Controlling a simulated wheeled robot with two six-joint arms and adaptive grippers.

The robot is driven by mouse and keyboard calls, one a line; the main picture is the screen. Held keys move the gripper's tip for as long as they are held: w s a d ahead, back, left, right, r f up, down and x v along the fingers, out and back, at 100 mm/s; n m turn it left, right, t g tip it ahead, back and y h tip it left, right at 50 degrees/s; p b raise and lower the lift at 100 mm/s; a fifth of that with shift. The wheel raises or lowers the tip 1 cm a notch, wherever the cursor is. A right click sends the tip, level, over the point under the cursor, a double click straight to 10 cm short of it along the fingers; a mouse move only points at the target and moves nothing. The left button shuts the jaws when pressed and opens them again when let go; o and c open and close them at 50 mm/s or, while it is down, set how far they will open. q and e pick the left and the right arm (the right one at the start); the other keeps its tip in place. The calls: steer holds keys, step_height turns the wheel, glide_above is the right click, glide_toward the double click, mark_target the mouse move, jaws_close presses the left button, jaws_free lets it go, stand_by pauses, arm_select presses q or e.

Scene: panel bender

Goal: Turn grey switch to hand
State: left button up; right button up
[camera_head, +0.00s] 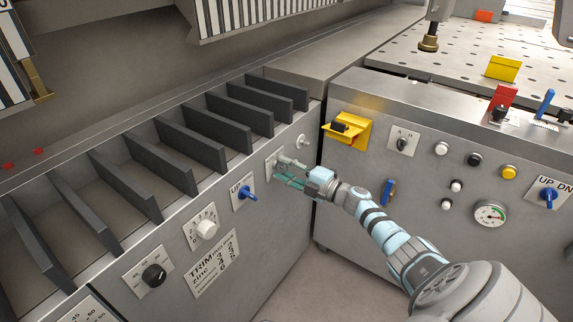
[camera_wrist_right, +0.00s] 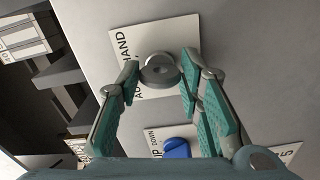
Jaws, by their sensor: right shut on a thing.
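The grey switch (camera_wrist_right: 160,72) is a round knob on a white label plate (camera_wrist_right: 122,45) in the right wrist view. "HAND" reads along the plate's upper left, and another word starting "AU" is partly covered. In the head view the plate (camera_head: 269,168) is on the sloping front panel, with the switch mostly hidden by my fingers. My right gripper (camera_head: 284,171) is shut on the grey switch, with one teal fingertip on each side of it in the wrist view (camera_wrist_right: 160,66). My left gripper is in neither view.
A blue UP/DOWN switch (camera_head: 247,194) sits left of my right gripper and also shows below it in the wrist view (camera_wrist_right: 177,148). A white dial (camera_head: 206,229) and black dial (camera_head: 154,275) are farther left.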

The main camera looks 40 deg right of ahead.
steer(key=shift+m+p, duration=0.4)
steer(key=shift+m, duration=1.5)
steer(key=o, duration=1.2)
steer(key=shift+c, duration=0.2)
steer(key=v, duration=1.2)
